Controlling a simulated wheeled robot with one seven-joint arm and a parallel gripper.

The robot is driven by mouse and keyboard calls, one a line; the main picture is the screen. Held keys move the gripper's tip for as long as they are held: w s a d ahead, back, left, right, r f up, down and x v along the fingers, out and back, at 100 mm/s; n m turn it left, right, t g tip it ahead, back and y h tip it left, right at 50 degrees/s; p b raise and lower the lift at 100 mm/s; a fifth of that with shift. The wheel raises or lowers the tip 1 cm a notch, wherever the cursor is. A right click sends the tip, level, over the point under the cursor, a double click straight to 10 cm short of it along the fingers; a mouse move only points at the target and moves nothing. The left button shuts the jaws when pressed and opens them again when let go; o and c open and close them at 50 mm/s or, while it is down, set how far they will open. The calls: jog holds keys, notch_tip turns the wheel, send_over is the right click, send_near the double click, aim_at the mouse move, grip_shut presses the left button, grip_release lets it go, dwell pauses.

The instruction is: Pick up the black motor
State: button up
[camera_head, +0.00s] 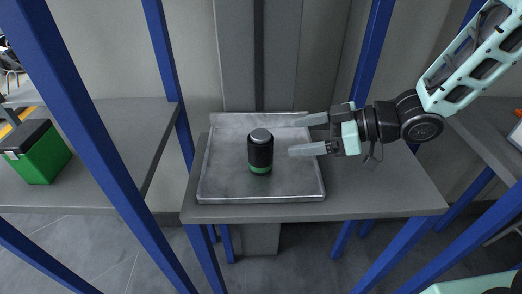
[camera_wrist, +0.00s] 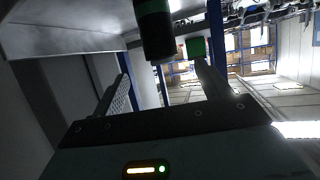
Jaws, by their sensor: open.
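The black motor (camera_head: 260,150) is a dark cylinder with a grey top and a green band at its base. It stands upright on a grey metal tray (camera_head: 222,184) on the shelf. My gripper (camera_head: 301,135) is open and empty, to the right of the motor. Its two fingers point left toward the motor and are apart from it. In the wrist view the motor (camera_wrist: 155,35) shows at the top, dark with a green band, beyond the gripper fingers (camera_wrist: 162,75).
The grey shelf (camera_head: 385,190) has bare room right of the tray. Blue posts (camera_head: 168,75) frame it, with a wall panel behind. A green box with a black top (camera_head: 38,155) sits on the left shelf. Another shelf (camera_head: 490,140) stands at the right.

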aim_at(253, 142)
jog(key=x, duration=1.2)
jog(key=shift+f+p, duration=0.15)
jog(key=shift+p, duration=0.25)
jog(key=shift+c, duration=0.3)
grip_shut()
